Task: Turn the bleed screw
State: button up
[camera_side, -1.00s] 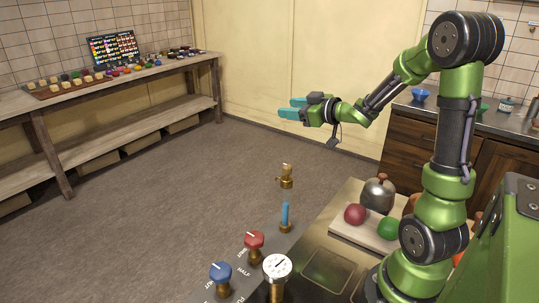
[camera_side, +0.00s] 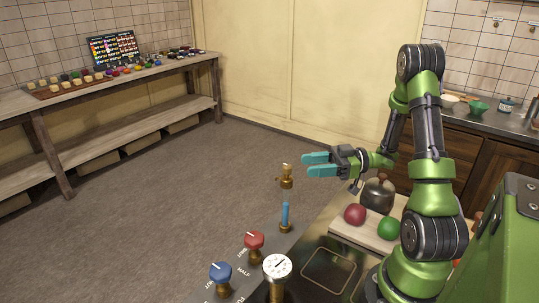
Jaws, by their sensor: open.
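The likely bleed screw is a small brass fitting (camera_side: 286,177) with a pale mark on its top, behind a blue upright tube (camera_side: 285,216). I cannot tell for sure that it is the screw. My gripper (camera_side: 317,165) has two teal fingers, spread apart and pointing left. It is open with nothing between the fingers. In the picture the fingertips lie just right of and slightly above the brass fitting, apart from it.
A red knob (camera_side: 254,240), a blue knob (camera_side: 220,272) and a white dial gauge (camera_side: 277,267) stand on the panel in front. A kettle (camera_side: 378,194), a red ball (camera_side: 355,214) and a green ball (camera_side: 389,229) sit right, below my forearm.

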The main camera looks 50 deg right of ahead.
aim_at(287, 165)
jog(key=x, duration=0.7)
jog(key=shift+w+a, duration=0.15)
jog(key=shift+a, duration=0.05)
jog(key=c, duration=0.9)
jog(key=shift+c, duration=0.2)
